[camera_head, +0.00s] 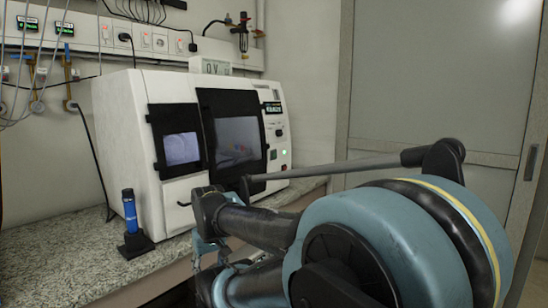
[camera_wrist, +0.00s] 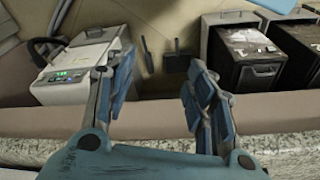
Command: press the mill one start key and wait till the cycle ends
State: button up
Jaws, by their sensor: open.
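A white milling machine (camera_head: 175,110) with two dark windows stands on the granite counter in the head view. I cannot read a label that marks it as mill one. Its narrow control panel (camera_head: 275,128) on the right has a small lit display, dark knobs or keys and a small green light (camera_head: 284,152). I cannot tell which of these is the start key. My gripper (camera_wrist: 155,68) is open and empty in the wrist view, its blue-padded fingers apart. In the head view my arm crosses in front of the machine's lower right, and the gripper is partly hidden low in front of the counter.
A blue handheld tool (camera_head: 130,211) stands in a black holder left of the machine. The granite counter (camera_head: 60,235) is otherwise clear there. The wrist view shows a white device with a green display (camera_wrist: 75,72) and dark boxes (camera_wrist: 245,55) beyond the granite edge.

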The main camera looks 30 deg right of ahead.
jog(key=shift+c, duration=0.2)
grip_shut()
jog(key=shift+s, duration=0.1)
dwell(1.2)
